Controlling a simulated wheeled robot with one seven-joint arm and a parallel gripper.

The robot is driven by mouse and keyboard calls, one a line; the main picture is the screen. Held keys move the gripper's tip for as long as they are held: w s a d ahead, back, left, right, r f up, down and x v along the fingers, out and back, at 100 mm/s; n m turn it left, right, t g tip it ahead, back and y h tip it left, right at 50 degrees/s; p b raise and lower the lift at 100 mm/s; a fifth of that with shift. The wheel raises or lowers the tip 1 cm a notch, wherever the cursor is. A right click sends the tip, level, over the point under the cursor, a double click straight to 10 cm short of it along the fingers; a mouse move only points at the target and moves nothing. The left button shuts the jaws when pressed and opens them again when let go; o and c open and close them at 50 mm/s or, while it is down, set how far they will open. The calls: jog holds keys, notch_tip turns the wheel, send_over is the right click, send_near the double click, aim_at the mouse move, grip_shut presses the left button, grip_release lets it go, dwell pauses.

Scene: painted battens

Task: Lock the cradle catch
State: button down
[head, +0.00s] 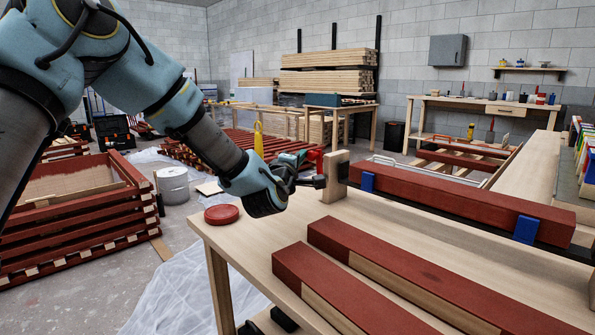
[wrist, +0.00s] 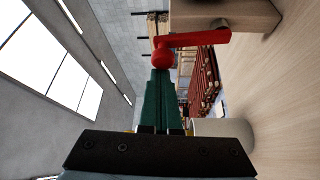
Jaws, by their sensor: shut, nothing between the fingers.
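The cradle's wooden end block (head: 335,177) stands on the workbench, and a dark red batten (head: 455,200) runs right from it through blue holders (head: 368,182). My gripper (head: 314,182) is just left of the block. In the wrist view, my green fingers (wrist: 161,76) are shut with nothing between them. The red catch lever (wrist: 198,38) lies across the face of the block (wrist: 225,12), its round knob (wrist: 163,57) right at my fingertips. Whether they touch the knob is unclear.
Two partly painted battens (head: 400,260) lie on the front of the workbench (head: 235,240). A red round lid or tin (head: 222,214) sits at its left corner. A red-brown crate stack (head: 70,215) and a pale bucket (head: 172,185) stand on the floor at left.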

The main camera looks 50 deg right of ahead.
jog(key=shift+s+m+h+b, duration=0.25)
jog(key=shift+m+h+b, duration=0.05)
jog(key=shift+b, duration=0.05)
jog(key=shift+w, duration=0.1)
dwell(0.4)
jog(key=a+b, duration=0.1)
jog(key=a, duration=0.8)
jog(key=shift+s+a, duration=0.25)
jog(key=shift+s, duration=0.05)
dwell(0.4)
